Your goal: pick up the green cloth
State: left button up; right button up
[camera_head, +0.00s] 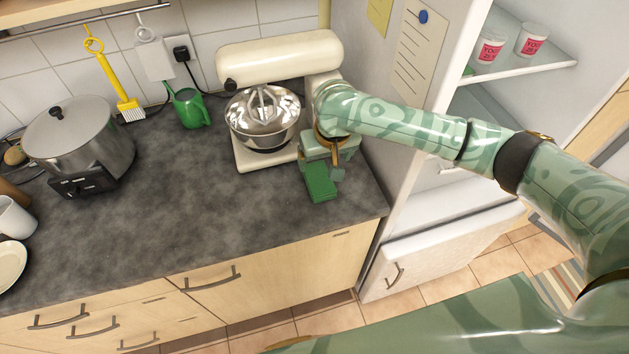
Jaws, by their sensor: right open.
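The green cloth (320,190) is a small folded, dark green piece lying on the grey countertop, in front of the stand mixer near the counter's right end. My right gripper (331,171) comes in from the right and is open, directly over the cloth's back part. It hides that part of the cloth. I cannot tell whether the fingers touch the cloth. My left gripper is not in view.
A cream stand mixer (282,57) with a steel bowl (252,129) stands close behind and left of the gripper. A green watering can (189,108) and a steel pot (78,140) stand further left. The open fridge (432,215) borders the right. The counter's middle is clear.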

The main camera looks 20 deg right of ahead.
jog(key=b, duration=0.2)
send_over(319, 178)
jog(key=s, duration=0.2)
notch_tip(319, 178, down, 7)
jog(key=shift+w+f, duration=0.1)
jog(key=b+x, duration=0.3)
jog(key=x, duration=0.2)
jog(key=shift+w+f, duration=0.15)
jog(key=shift+f, duration=0.05)
jog(key=shift+r, duration=0.15)
jog(key=c, duration=1.1)
